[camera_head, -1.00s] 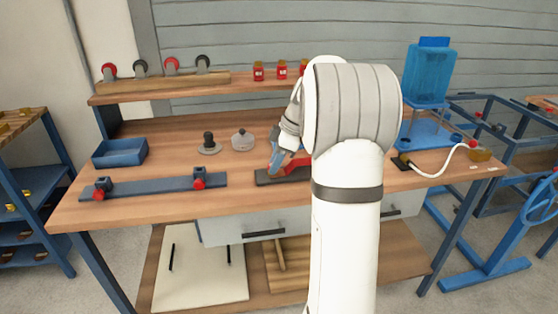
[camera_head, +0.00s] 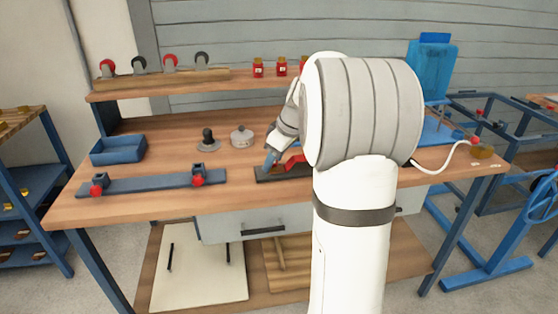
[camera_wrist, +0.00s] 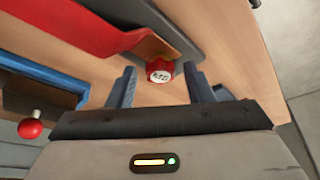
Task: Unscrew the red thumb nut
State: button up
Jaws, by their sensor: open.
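The red thumb nut (camera_wrist: 160,70) shows in the wrist view with a pale marked face, beside a red sloping part (camera_wrist: 85,28) and a dark base (camera_wrist: 180,20). My gripper (camera_wrist: 160,88) is open; its two blue fingers stand on either side of the nut's line, with gaps on both sides. The nut sits slightly beyond the fingertips or level with them; I cannot tell which. In the head view my gripper (camera_head: 271,160) is low at the dark base (camera_head: 272,174) with its red lever (camera_head: 291,162). The nut is not distinguishable there, and my arm hides the base's right part.
A dark blue bar with red knobs (camera_head: 150,185) lies to the left. A blue tray (camera_head: 118,150), a black-knobbed disc (camera_head: 208,142) and a grey lidded pot (camera_head: 242,137) stand behind. A shelf (camera_head: 190,91) runs along the back.

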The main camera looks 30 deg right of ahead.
jog(key=m, duration=0.1)
jog(key=m+h, duration=0.1)
jog(key=m, duration=0.1)
jog(key=m+p, duration=0.1)
jog(key=shift+a+r+t+h, duration=0.15)
jog(key=shift+a+t+h, duration=0.1)
jog(key=shift+t+h, duration=0.15)
jog(key=m+h+p, duration=0.1)
jog(key=m+p, duration=0.1)
jog(key=m, duration=0.2)
jog(key=shift+a, duration=0.1)
jog(key=m+h, duration=0.1)
jog(key=m, duration=0.2)
jog(key=shift+a+g+h+p, duration=0.1)
jog(key=shift+g+h+p, duration=0.2)
jog(key=shift+s+m+h, duration=0.1)
jog(key=shift+m+h, duration=0.3)
jog(key=shift+m, duration=0.8)
jog(key=shift+c, duration=0.5)
